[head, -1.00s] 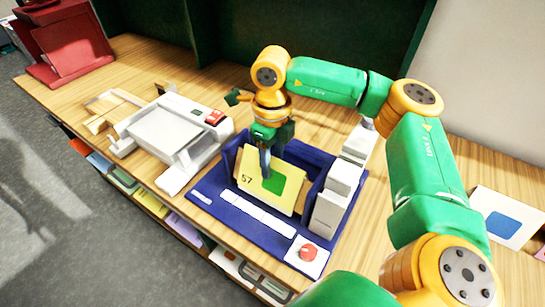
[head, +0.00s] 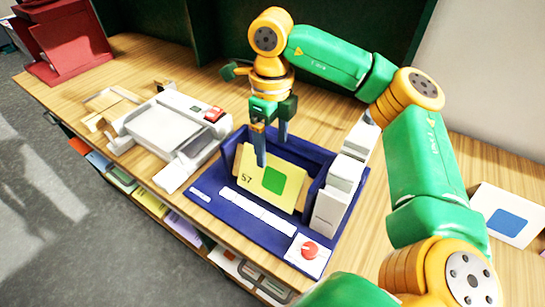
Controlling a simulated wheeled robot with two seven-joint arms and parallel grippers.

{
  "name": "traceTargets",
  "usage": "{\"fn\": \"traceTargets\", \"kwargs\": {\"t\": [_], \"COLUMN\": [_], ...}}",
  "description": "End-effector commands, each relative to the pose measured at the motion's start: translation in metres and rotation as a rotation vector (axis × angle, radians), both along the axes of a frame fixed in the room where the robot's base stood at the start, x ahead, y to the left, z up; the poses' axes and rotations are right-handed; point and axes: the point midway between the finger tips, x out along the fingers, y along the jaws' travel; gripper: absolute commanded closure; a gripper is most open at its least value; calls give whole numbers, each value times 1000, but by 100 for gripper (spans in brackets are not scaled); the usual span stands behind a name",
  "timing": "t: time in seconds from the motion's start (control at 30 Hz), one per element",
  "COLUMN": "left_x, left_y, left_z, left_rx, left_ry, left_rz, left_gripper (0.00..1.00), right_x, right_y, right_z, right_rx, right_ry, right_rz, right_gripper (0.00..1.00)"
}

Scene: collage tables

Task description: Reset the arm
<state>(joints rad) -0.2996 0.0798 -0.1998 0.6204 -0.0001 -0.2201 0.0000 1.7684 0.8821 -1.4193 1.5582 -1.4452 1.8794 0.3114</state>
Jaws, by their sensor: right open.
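My right arm reaches in from the right, and its gripper (head: 271,150) points down above the blue tray. The gripper is open, its two fingers apart and empty. A yellow card (head: 262,182) with "57" and a green square stands leaning in the blue tray (head: 236,212). The fingertips are at the card's upper edge in the picture; I cannot tell whether they touch it. My left gripper does not show.
White boxes (head: 338,190) stand at the tray's right side. A card with a red shape (head: 308,251) lies at its front corner. A white machine (head: 162,132) stands to the left, a red object (head: 62,45) at the far left. A card with a blue square (head: 508,222) lies at right.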

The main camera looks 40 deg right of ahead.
Motion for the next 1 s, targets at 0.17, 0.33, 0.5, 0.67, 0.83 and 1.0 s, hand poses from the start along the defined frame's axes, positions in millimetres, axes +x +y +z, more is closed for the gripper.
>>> {"fn": "traceTargets", "kwargs": {"t": [0.17, 0.33, 0.5, 0.67, 0.83, 1.0], "left_x": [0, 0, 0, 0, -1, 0], "left_y": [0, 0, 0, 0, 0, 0], "left_z": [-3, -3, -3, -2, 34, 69], "left_rx": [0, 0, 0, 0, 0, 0], "left_ry": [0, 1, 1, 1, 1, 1], "left_rz": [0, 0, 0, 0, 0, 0], "left_gripper": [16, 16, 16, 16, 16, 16], "right_x": [0, 0, 0, 0, 0, 0], "right_y": [0, 0, 0, 0, 0, 0], "right_z": [22, 25, 25, 25, 61, 97], "right_rx": [1, 1, 1, 1, 0, 0], "right_ry": [0, 1, 1, 1, 0, 1], "right_rz": [0, 0, 0, 0, 0, 0], "right_gripper": [15, 15, 15, 15, 15, 15]}}
